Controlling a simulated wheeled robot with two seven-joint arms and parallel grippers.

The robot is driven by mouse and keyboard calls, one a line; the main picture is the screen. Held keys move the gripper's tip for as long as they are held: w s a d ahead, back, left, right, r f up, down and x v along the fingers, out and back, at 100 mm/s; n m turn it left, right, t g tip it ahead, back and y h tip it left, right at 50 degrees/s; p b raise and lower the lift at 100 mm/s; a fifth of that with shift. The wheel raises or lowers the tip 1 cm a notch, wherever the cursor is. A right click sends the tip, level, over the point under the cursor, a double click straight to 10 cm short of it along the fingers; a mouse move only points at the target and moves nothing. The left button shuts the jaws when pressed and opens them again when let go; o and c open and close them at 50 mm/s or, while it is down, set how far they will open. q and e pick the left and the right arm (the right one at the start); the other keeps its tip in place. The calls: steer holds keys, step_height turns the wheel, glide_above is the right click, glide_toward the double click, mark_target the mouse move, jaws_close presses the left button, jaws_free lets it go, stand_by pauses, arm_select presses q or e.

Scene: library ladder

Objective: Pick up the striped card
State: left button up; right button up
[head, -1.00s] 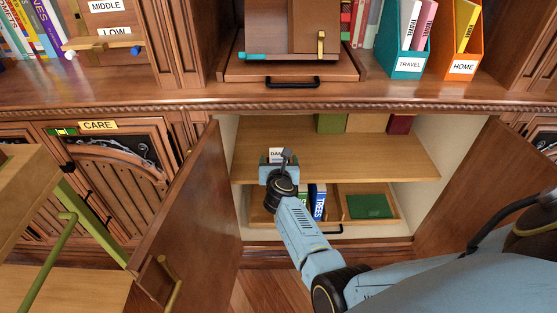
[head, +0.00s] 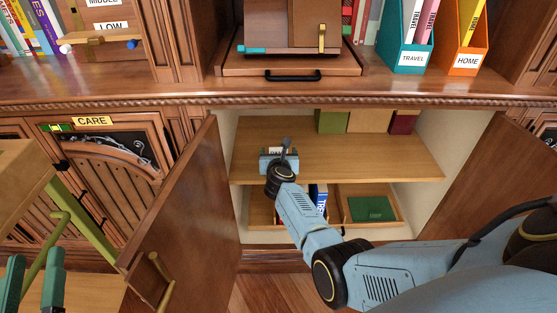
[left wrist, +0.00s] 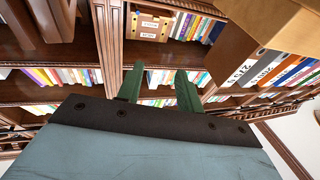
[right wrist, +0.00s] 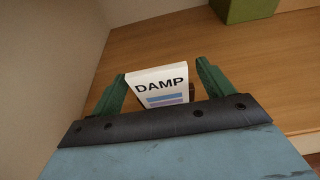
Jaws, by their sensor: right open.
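The striped card (right wrist: 160,88) is white, with the word DAMP and blue and purple stripes. In the right wrist view it stands slightly tilted between the two green fingers of my right gripper (right wrist: 163,80), with gaps on both sides. Its lower part is hidden behind the gripper body. In the head view my right gripper (head: 278,158) is at the left part of the cupboard's wooden shelf and covers most of the card. My left gripper (head: 34,265) is at the bottom left; its fingers stand apart and empty in the left wrist view (left wrist: 160,82).
The cupboard's open left door (head: 180,215) and right door (head: 490,180) flank my right arm. Green, tan and dark red boxes (head: 370,121) stand at the shelf's back. Below is a drawer with a green item (head: 370,208). The shelf's right part (head: 400,155) is clear.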

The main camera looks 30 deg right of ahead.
steer(key=c, duration=1)
steer(key=shift+c, duration=0.2)
